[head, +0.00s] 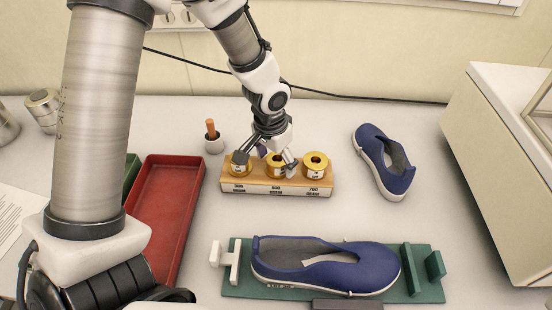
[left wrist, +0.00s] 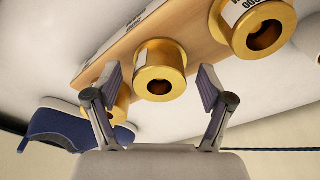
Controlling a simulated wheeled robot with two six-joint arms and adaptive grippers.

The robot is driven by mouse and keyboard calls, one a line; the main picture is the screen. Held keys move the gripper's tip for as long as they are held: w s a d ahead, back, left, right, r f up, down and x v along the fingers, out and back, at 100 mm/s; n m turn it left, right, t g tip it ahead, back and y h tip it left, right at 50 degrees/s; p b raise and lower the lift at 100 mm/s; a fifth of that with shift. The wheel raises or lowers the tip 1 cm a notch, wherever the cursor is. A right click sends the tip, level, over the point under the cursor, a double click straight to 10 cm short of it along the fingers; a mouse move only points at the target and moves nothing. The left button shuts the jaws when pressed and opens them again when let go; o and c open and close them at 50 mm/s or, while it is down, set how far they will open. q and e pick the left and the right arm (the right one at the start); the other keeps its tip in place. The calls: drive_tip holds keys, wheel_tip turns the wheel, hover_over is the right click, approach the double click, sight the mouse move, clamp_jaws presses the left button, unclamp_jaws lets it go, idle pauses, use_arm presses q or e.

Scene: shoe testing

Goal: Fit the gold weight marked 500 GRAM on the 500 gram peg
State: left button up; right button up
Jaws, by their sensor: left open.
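A wooden block (head: 225,185) carries three gold weights in a row, above printed gram labels; the middle label appears to read 500 GRAM. My left gripper (head: 266,160) is open over the middle gold weight (head: 277,159). In the left wrist view this weight (left wrist: 160,72) lies between the two spread fingers, with gaps on both sides. Its central hole faces the camera; its marking is not readable. The left gold weight (head: 238,170) and right gold weight (head: 316,160) flank it. My right gripper is not in view.
A red tray (head: 163,215) lies left of the block. A green fixture (head: 236,290) with a blue shoe (head: 330,268) is in front. Another blue shoe (head: 385,160) lies right, before a white box (head: 500,150). A small pot (head: 213,143) stands behind left.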

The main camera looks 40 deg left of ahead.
sight(272, 163)
use_arm(q)
wheel_tip(272, 163, up, 12)
drive_tip(key=s, duration=0.1)
drive_tip(key=shift+s, duration=0.2)
idle(0.5)
